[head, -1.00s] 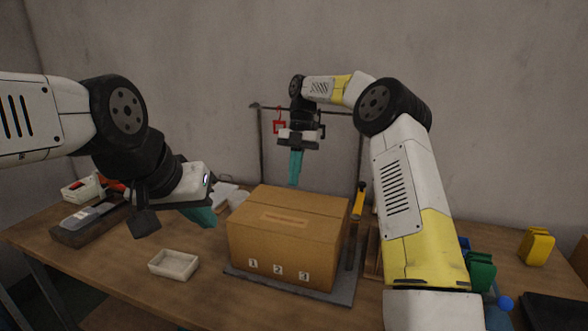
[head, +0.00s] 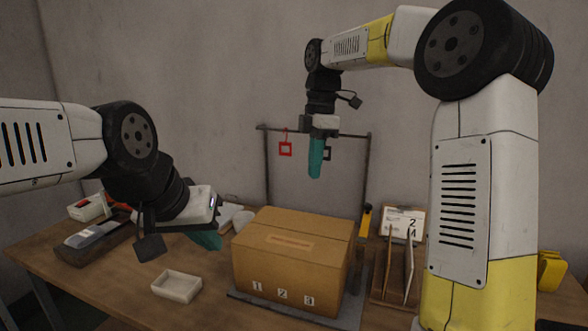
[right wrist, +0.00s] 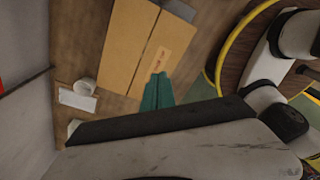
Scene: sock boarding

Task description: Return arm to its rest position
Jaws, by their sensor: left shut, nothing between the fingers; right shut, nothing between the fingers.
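My right arm reaches up and over from the right in the head view. In the right wrist view the teal fingers (right wrist: 158,92) show against the cardboard box. My left gripper (head: 206,240), also teal, is shut and empty at the left, low over the table and left of the box. Its fingers are partly hidden by its own wrist.
A closed cardboard box (head: 290,250) marked 1, 2, 3 stands mid-table on a grey board (head: 290,310). A small white tray (head: 177,287) lies front left. A dark frame (head: 368,180) with a red tag (head: 286,149) stands behind. A wooden rack (head: 385,290) stands right of the box.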

